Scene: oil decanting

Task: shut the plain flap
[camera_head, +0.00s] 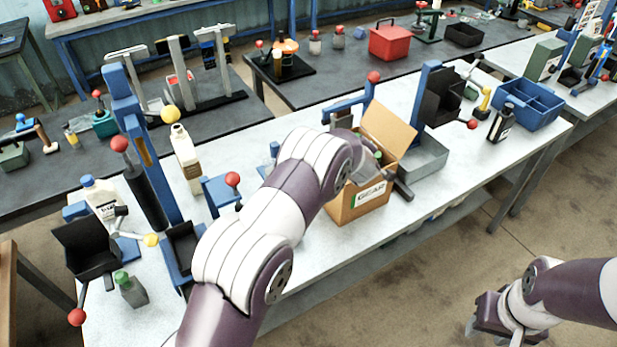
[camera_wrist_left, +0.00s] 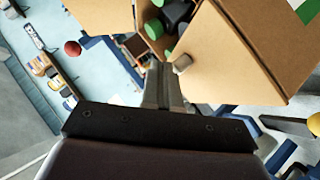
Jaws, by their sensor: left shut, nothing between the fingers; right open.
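The cardboard box (camera_head: 344,212) with a printed front stands on the white bench, and a plain flap (camera_head: 388,126) stands up from its far edge. Bottles with green caps (camera_wrist_left: 153,28) show inside the box in the left wrist view, so it is open on top. My left gripper (camera_wrist_left: 164,82) is shut and empty, with its fingertips close beside a cardboard panel (camera_wrist_left: 232,55); I cannot tell whether they touch. In the head view my left arm hides part of the box. My right gripper (camera_head: 492,332) is open and empty, over the floor at lower right.
A grey metal tray (camera_head: 424,160) and a blue post stand right of the box. A blue divided crate (camera_head: 530,102) and a dark bottle (camera_head: 501,122) are further right. A blue stand with a red knob (camera_head: 232,180) is left of the box. The bench's front edge is close.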

